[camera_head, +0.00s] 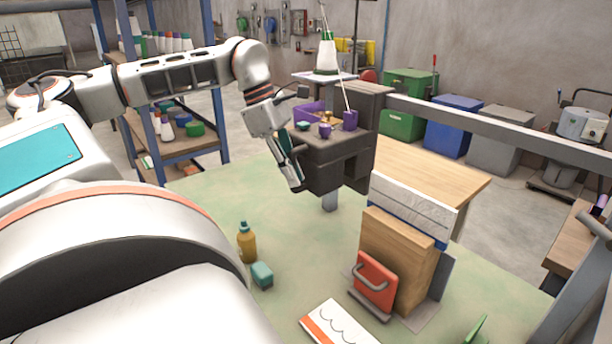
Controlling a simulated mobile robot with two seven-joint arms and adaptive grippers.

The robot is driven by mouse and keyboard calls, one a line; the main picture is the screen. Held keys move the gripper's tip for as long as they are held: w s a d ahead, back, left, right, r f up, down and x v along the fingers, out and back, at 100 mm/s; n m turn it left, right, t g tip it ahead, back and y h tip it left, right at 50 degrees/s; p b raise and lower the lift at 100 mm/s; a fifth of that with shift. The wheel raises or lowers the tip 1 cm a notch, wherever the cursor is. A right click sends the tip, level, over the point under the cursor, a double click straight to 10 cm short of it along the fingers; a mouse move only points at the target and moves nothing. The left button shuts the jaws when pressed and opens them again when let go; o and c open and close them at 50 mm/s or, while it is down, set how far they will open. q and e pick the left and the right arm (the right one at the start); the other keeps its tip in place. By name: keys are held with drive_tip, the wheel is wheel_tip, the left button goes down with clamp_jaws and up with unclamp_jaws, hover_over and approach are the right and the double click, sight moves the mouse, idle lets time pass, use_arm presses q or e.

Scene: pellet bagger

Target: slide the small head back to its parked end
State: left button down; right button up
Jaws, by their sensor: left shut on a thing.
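The small head (335,152) is a dark grey block near the middle of the view. It sits at the left end of a grey rail (480,120) that runs off to the right. My left gripper (291,165) is at the left side of the head, pointing down, with its fingers shut on a part there. The gripper hides that part, so its shape cannot be told; the head's handle is the likely thing. My right gripper is out of view.
The rail's visible length is clear.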

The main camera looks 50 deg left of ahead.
use_arm(q)
drive_tip(key=shift+a, duration=0.85)
drive_tip(key=c, duration=2.4)
unclamp_jaws()
drive_tip(key=shift+o, duration=0.2)
drive_tip(key=v, duration=1.2)
drive_tip(key=shift+d, duration=0.1)
